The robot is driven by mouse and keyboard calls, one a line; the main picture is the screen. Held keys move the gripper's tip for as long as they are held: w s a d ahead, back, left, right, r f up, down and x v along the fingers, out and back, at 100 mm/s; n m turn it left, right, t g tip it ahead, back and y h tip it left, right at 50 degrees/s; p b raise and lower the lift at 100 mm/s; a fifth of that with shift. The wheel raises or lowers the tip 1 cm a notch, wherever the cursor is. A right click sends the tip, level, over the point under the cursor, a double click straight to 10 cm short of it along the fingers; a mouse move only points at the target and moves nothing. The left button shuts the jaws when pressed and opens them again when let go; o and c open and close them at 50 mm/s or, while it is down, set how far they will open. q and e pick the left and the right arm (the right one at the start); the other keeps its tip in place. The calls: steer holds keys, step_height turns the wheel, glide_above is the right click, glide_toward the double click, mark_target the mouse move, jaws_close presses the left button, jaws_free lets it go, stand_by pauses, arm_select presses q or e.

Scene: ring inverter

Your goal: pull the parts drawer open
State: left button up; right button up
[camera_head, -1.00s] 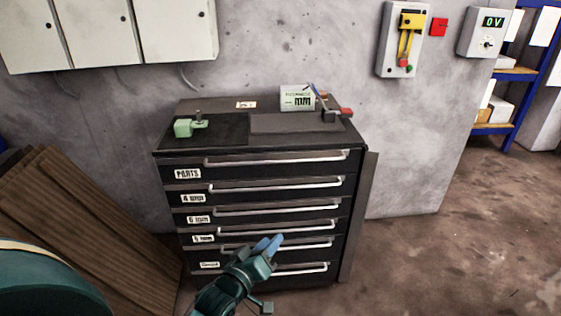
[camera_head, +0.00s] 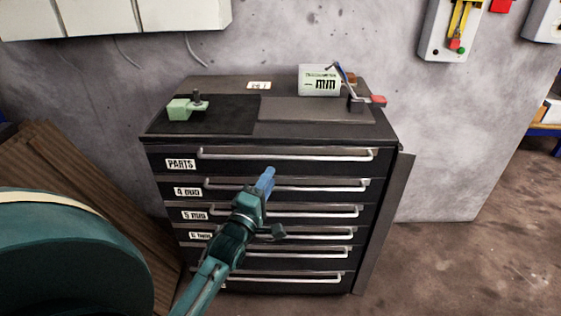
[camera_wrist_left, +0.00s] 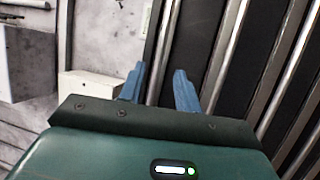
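The parts drawer (camera_head: 181,164) is the top drawer of the black cabinet, with a white PARTS label and a long silver bar handle (camera_head: 285,155). It looks shut, flush with the drawers below. My left gripper (camera_head: 269,174) is in front of the cabinet, its blue fingertips a little below that handle in the picture, near the second drawer's handle. Drawer fronts and silver bars run slanted there; I cannot tell which is the parts drawer. My right gripper is not in view.
Several lower drawers with similar bar handles (camera_head: 290,211) sit close below. On the cabinet top are a green clamp-like part (camera_head: 181,108) and a pale micrometer box (camera_head: 319,82). Brown boards (camera_head: 45,165) lean at left. Floor at right (camera_head: 455,260) is clear.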

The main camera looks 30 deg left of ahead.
mark_target(280, 162)
arm_select(q)
steer(key=x, duration=0.7)
steer(key=shift+w+f, duration=0.1)
steer(key=shift+w, duration=0.1)
steer(key=shift+c, duration=0.4)
jaws_close()
